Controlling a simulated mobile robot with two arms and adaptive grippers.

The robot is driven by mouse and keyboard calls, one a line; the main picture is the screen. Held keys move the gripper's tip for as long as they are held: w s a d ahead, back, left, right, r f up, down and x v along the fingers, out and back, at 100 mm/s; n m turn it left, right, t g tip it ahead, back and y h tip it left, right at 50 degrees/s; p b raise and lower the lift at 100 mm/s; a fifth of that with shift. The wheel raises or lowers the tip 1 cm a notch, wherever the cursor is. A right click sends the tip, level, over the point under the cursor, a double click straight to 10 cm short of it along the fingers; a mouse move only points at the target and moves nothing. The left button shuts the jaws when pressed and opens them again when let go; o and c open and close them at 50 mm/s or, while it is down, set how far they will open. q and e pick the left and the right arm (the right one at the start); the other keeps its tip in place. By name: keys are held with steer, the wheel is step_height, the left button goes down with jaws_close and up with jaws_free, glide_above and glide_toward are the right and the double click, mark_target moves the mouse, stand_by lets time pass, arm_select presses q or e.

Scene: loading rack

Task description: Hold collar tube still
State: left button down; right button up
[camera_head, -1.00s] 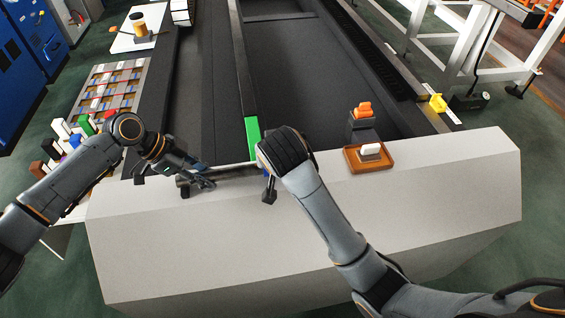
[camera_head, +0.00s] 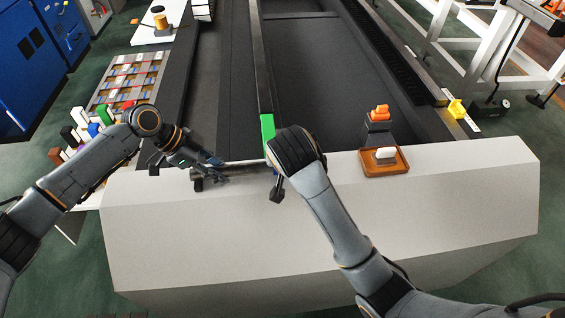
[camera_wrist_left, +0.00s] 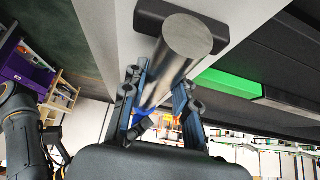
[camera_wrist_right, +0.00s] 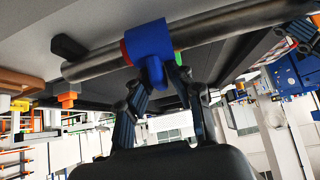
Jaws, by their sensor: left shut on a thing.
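The steel collar tube (camera_wrist_left: 172,65) runs between the fingers of my left gripper (camera_wrist_left: 160,105), which is shut on it near one end. In the head view my left gripper (camera_head: 212,174) is at the front left of the white housing. In the right wrist view the tube (camera_wrist_right: 95,66) carries a blue collar (camera_wrist_right: 149,42) with a tab pointing down. My right gripper (camera_wrist_right: 163,84) has its fingertips around this tab; I cannot tell whether they press on it. My right wrist hides most of the collar in the head view.
The white housing (camera_head: 330,225) spans the front, with the dark conveyor bed behind. An orange-brown tray (camera_head: 384,168) with a white block stands on it at right. A sorting board (camera_head: 125,80) and several coloured blocks are at left.

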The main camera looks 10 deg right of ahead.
arm_select(q)
steer(key=shift+w+d+r, duration=0.1)
steer(key=shift+r, duration=0.1)
arm_select(e)
steer(key=shift+s+f, duration=0.2)
steer(key=shift+f, duration=0.25)
arm_select(q)
steer(key=shift+f, duration=0.15)
arm_select(e)
steer(key=r, duration=0.4)
steer(key=shift+w+d+r, duration=0.1)
steer(key=shift+w+r, duration=0.1)
steer(key=shift+r, duration=0.5)
arm_select(q)
steer(key=shift+f, duration=0.1)
steer(key=c, duration=1)
jaws_free()
steer(key=shift+o, duration=0.2)
